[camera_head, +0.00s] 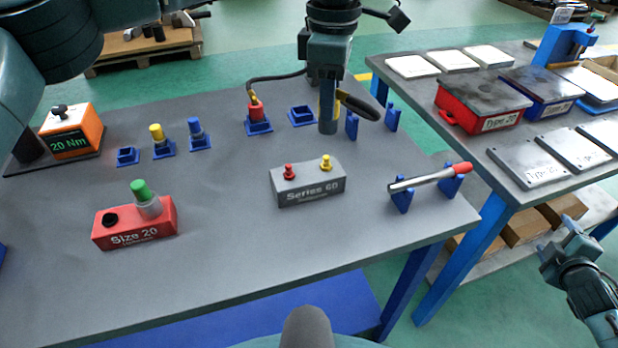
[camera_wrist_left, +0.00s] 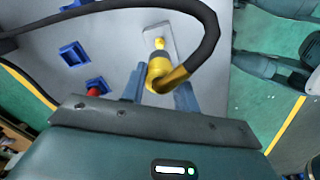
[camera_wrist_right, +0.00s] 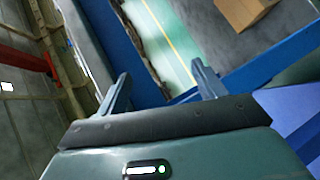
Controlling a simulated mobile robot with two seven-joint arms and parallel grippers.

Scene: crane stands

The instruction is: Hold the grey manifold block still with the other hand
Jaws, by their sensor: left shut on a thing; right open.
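The grey manifold block (camera_head: 308,191), marked Series 60, lies on the grey table with a red and a yellow fitting on top. It also shows in the left wrist view (camera_wrist_left: 160,32), beyond the fingers. My left gripper (camera_head: 328,122) is shut on a yellow hose coupling (camera_wrist_left: 160,74) with a black hose. It is above the table behind the block, apart from it; the coupling is mostly hidden by the fingers in the head view. My right gripper (camera_head: 568,245) is open and empty, low at the right beyond the table edge, far from the block. Its fingers show in the right wrist view (camera_wrist_right: 163,88).
A red Size 20 block (camera_head: 135,228) stands at the left. A torque wrench (camera_head: 430,178) rests on blue stands right of the grey block. A red coupling (camera_head: 256,111) sits in a blue holder behind. The table in front of the grey block is clear.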

